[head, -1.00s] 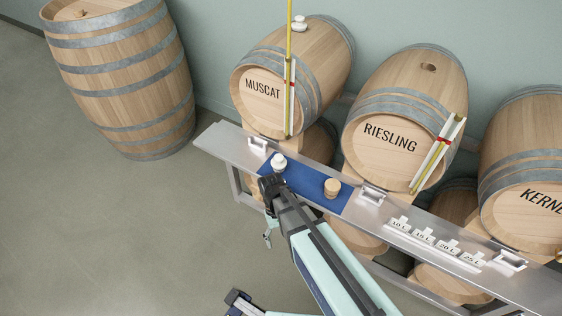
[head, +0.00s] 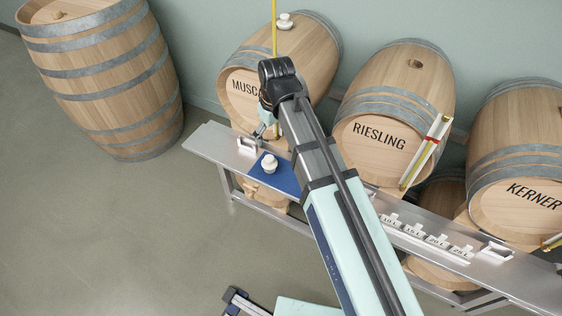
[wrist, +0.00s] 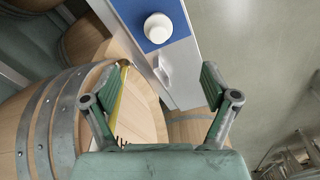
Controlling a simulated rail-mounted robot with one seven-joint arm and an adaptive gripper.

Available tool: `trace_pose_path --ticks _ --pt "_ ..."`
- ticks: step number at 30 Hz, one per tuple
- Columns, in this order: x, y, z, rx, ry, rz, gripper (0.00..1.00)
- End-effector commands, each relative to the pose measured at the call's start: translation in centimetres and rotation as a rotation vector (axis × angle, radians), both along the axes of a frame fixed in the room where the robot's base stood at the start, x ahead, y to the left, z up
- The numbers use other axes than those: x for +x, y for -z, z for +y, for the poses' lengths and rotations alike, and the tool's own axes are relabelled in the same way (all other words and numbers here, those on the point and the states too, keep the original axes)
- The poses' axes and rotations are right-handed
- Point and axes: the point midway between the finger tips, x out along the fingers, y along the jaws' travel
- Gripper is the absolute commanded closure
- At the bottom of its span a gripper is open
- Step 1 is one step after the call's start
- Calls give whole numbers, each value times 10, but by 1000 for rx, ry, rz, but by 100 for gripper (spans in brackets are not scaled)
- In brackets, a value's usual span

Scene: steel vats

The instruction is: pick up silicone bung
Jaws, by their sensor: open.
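A white silicone bung (head: 269,164) stands on the blue mat (head: 284,182) at the left part of the steel shelf. It also shows in the wrist view (wrist: 157,28), beyond the fingertips and apart from them. A second white bung (head: 285,21) sits on top of the Muscat barrel. My gripper (wrist: 157,84) is open and empty, with its fingers wide apart. In the head view it is partly hidden by my arm, in front of the Muscat barrel and near the mat's far edge. The right part of the mat is hidden behind my arm.
The Muscat barrel (head: 245,105), with its yellow sight tube (head: 275,60), stands close behind my gripper. A metal bracket (head: 246,144) stands left of the mat. The Riesling barrel (head: 400,100) and several litre tags (head: 415,230) are to the right.

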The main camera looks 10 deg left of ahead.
Motion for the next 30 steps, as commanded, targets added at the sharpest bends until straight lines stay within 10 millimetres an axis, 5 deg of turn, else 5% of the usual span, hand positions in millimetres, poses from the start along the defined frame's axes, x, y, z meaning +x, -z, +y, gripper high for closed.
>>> trace_pose_path --ticks 3,7,21,30 --pt "2 -13 0 9 -17 -18 14" --pt "3 -5 1 10 -23 -19 14" --pt "9 80 9 8 -21 -17 14" --pt "11 105 12 10 -21 -20 14"
